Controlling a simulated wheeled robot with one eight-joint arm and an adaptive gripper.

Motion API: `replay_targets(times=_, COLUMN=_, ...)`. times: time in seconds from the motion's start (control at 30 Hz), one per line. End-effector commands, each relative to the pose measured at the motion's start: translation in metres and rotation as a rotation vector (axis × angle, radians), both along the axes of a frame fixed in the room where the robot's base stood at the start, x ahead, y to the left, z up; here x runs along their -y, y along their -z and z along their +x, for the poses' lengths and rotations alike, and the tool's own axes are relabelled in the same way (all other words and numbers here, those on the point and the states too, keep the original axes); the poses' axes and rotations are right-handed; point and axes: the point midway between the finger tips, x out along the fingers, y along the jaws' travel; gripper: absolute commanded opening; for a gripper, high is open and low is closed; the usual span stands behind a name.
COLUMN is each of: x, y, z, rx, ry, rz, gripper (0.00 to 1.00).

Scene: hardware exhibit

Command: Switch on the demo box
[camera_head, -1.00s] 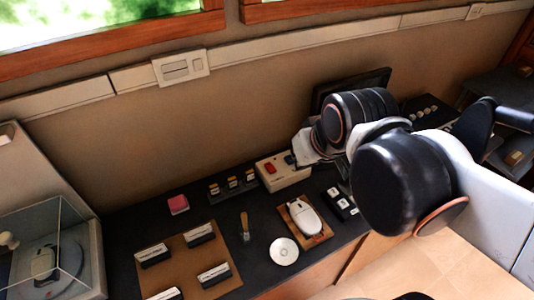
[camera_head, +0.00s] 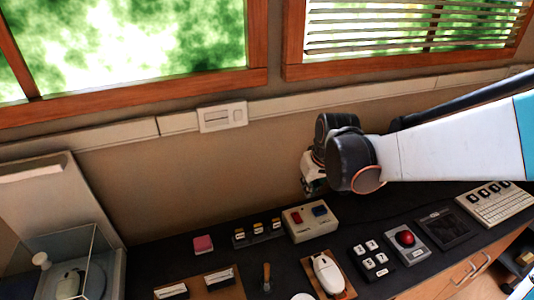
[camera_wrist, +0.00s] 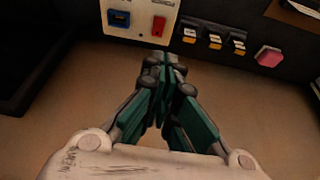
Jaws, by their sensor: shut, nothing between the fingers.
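A beige box (camera_head: 310,222) with a red switch (camera_head: 297,216) and a blue part (camera_head: 320,210) stands on the dark counter by the wall. I take it for the demo box; its lettering is too small to read. In the wrist view the box (camera_wrist: 140,20) is at the top, with the red switch (camera_wrist: 159,26) and the blue part (camera_wrist: 120,18). My gripper (camera_wrist: 162,68) is shut and empty, its tips below the box's lettered edge in that picture. In the head view my gripper (camera_head: 313,187) hangs above the box, apart from it. Whether the switch is on cannot be told.
A row of small switches (camera_head: 257,233) and a pink block (camera_head: 203,244) stand left of the box. A white mouse-shaped item (camera_head: 327,272), a key block (camera_head: 372,260) and a red button box (camera_head: 406,240) are in front and to the right. The wall (camera_head: 200,170) is close behind.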

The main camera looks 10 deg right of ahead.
Motion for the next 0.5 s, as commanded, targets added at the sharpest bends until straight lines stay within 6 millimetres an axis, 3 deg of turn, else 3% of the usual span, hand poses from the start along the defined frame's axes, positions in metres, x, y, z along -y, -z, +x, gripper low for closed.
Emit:
replay_targets(times=0.2, x=0.001, y=0.026, z=0.024, rx=-0.039, ry=-0.025, rz=0.001, gripper=0.00)
replay_targets(times=0.5, x=0.002, y=0.042, z=0.033, rx=-0.059, ry=-0.038, rz=0.001, gripper=0.00)
